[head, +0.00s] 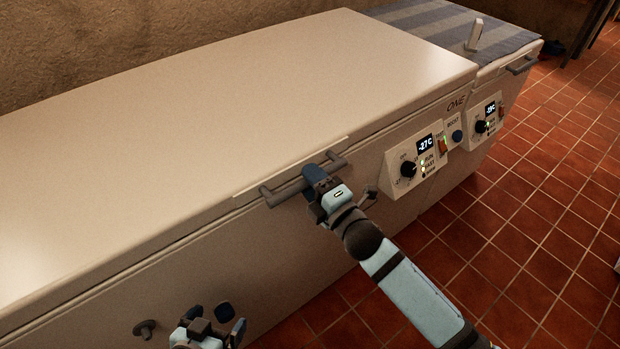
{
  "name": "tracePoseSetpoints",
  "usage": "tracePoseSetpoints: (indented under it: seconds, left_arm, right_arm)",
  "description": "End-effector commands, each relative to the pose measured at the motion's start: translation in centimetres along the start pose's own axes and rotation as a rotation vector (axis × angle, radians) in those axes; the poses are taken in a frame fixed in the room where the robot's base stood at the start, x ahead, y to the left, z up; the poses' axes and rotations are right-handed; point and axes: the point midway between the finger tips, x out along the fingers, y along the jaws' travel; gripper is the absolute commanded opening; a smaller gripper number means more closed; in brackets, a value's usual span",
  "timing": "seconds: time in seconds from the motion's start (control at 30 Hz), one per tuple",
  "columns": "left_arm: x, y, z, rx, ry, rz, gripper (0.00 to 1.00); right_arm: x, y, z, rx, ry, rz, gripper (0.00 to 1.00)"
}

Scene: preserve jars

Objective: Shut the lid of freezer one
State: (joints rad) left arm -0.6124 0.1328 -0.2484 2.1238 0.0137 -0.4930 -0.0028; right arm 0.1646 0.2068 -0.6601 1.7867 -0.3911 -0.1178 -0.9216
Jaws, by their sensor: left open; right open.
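Freezer one is the long cream chest marked "ONE", and its front wall (300,262) faces me. Its wide lid (240,100) lies down flat over the chest, with only a thin dark seam along the front edge. A grey bar handle (283,193) sits at the lid's front edge. My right gripper (316,177) is open at the middle of this handle, its blue fingertips over or around the bar; whether they touch it I cannot tell. My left gripper (228,322) is open and empty, low in front of the chest, cut off by the bottom edge.
A control panel (400,184) with a dial and a -27C display is on the front. The tiled floor (540,220) at right is clear.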

Motion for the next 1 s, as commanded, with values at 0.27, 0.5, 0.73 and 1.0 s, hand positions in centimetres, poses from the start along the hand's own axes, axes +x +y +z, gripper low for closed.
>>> tracePoseSetpoints:
  seconds: [0.27,0.5,0.73,1.0]
  left_arm:
    - [-0.1,0.0,0.0,-0.003,-0.004,0.000,0.96]
    - [-0.1,0.1,0.0,-0.005,-0.005,0.000,0.96]
    - [-0.1,0.0,0.0,-0.005,-0.004,0.000,0.96]
    - [-0.1,0.0,-0.1,-0.005,-0.003,0.000,0.96]
  right_arm:
    - [-5.6,-0.1,0.0,0.001,-0.001,-0.005,0.48]
    - [-10.7,-0.1,-0.1,0.001,0.000,-0.004,0.48]
    - [-13.0,-0.1,0.0,0.001,0.000,-0.002,0.48]
    - [-13.2,0.0,0.0,0.000,0.000,-0.001,0.48]
